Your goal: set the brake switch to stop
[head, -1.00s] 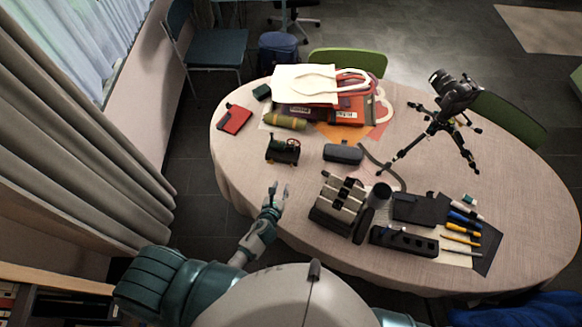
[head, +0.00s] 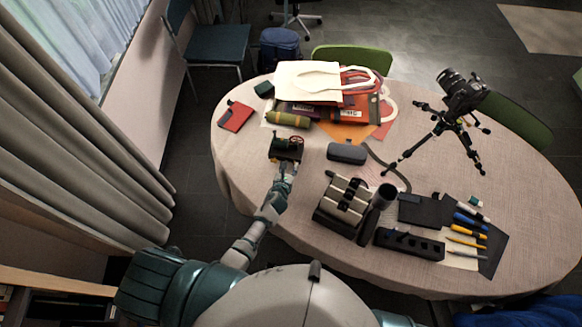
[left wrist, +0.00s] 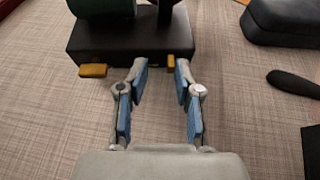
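A small dark green and black model engine with a red wheel (head: 286,147) stands on the table, left of centre. In the left wrist view its black base (left wrist: 130,37) fills the top. Two small brass-yellow tabs stick out from the base's near side, a wider left one (left wrist: 93,70) and a narrow right one (left wrist: 171,62). I cannot tell which is the brake switch, nor read any marking. My left gripper (head: 287,169) is at the engine's near side; its open fingers (left wrist: 160,68) straddle the narrow tab, closer on the right. My right gripper is out of view.
A grey case (head: 346,153) lies right of the engine, with a strap beside it. A boxy cream and black device (head: 345,200) stands nearer me, to the right. A green cylinder (head: 288,119) and bags lie behind. The cloth left of the engine is clear.

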